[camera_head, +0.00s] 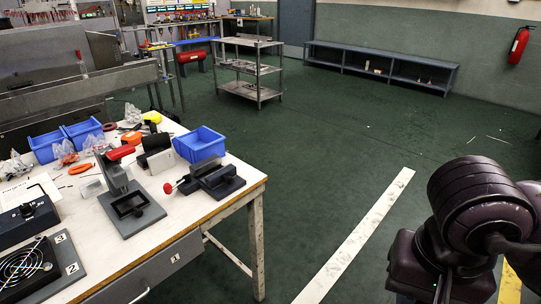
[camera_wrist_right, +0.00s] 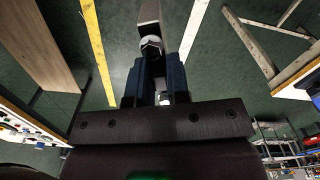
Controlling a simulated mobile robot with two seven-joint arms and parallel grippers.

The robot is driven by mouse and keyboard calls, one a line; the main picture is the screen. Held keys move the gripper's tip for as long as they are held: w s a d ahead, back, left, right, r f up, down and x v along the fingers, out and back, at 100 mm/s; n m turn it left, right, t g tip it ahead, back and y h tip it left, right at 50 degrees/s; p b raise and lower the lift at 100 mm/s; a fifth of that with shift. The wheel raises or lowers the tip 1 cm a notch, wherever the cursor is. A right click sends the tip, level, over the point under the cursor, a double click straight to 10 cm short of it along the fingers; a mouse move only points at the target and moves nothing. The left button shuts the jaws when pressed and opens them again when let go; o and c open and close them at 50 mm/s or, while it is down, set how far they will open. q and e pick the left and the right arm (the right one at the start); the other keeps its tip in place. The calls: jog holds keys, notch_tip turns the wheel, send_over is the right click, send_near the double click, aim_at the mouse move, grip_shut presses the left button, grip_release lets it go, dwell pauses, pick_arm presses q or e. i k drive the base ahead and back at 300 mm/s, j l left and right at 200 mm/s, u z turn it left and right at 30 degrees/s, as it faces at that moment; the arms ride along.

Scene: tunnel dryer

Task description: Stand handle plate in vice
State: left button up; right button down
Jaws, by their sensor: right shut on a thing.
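The handle plate (camera_wrist_right: 149,14), a narrow grey metal piece with a pale round part near the fingers, shows in the right wrist view. My right gripper (camera_wrist_right: 156,68) is shut on it, and the plate sticks out beyond the dark blue fingertips. The part between the fingers is mostly hidden. The vice (camera_head: 219,183), a dark block with a slot and a red-knobbed lever, is on the workbench near its right edge in the head view. The plate is well away from the vice. My right arm shows at the right of the head view, its gripper out of sight. My left gripper is not in view.
The workbench (camera_head: 192,215) also carries a red-handled press (camera_head: 131,205), blue bins (camera_head: 200,143), a fan box (camera_head: 25,268) and scattered tools. A shelf cart (camera_head: 249,70) and low bench (camera_head: 382,64) stand behind. The green floor right of the workbench is mostly clear.

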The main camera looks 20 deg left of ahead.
aim_at(214, 174)
jog(key=u, duration=1.25)
